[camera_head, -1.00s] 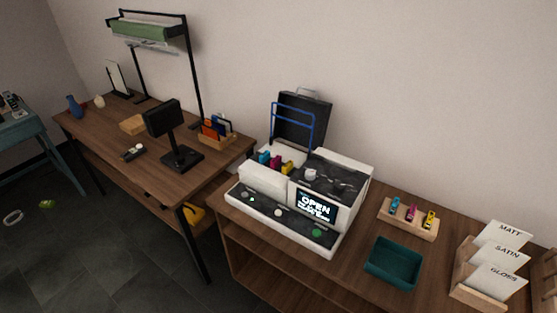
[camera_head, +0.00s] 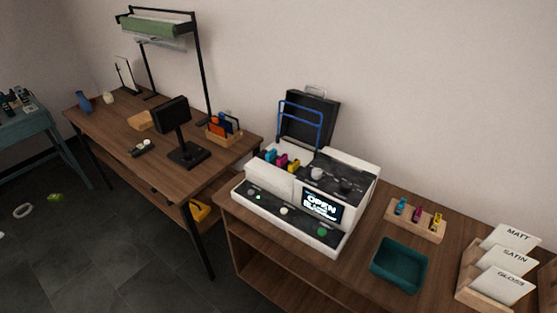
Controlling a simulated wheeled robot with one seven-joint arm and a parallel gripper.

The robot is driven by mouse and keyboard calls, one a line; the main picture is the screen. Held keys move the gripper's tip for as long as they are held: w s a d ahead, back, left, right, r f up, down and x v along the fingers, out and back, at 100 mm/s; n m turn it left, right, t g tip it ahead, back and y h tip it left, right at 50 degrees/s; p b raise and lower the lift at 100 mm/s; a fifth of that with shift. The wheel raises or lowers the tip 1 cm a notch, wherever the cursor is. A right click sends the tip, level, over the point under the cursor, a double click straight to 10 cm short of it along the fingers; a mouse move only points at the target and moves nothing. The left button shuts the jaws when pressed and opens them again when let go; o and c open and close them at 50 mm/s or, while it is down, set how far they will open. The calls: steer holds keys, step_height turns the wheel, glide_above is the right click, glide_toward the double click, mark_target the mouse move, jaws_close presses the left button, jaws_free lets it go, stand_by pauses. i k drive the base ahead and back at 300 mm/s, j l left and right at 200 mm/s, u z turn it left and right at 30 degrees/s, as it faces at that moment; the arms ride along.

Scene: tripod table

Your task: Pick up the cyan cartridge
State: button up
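A small cyan cartridge (camera_head: 401,206) stands at the left end of a light wooden rack (camera_head: 419,229) on the right-hand table. A magenta cartridge (camera_head: 417,213) and a yellow cartridge (camera_head: 436,221) stand beside it in the same rack. Another cyan cartridge (camera_head: 270,155) sits in the open top of the white printer (camera_head: 268,180), with magenta and yellow ones next to it. The printer's screen reads OPEN. My gripper is not in view.
A teal tray (camera_head: 399,265) lies in front of the rack. Cards marked MATT, SATIN and GLOSS stand in a wooden holder (camera_head: 469,276) at the right. A desk (camera_head: 120,145) with a monitor and lamp stands at the left.

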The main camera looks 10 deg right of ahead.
mark_target(270, 155)
steer(key=i+j, duration=0.55)
steer(key=j, duration=0.2)
steer(key=i+j+u, duration=0.1)
steer(key=i+j, duration=0.5)
steer(key=j, duration=0.2)
steer(key=i+j, duration=0.6)
steer(key=j+u, duration=0.05)
steer(key=j, duration=0.1)
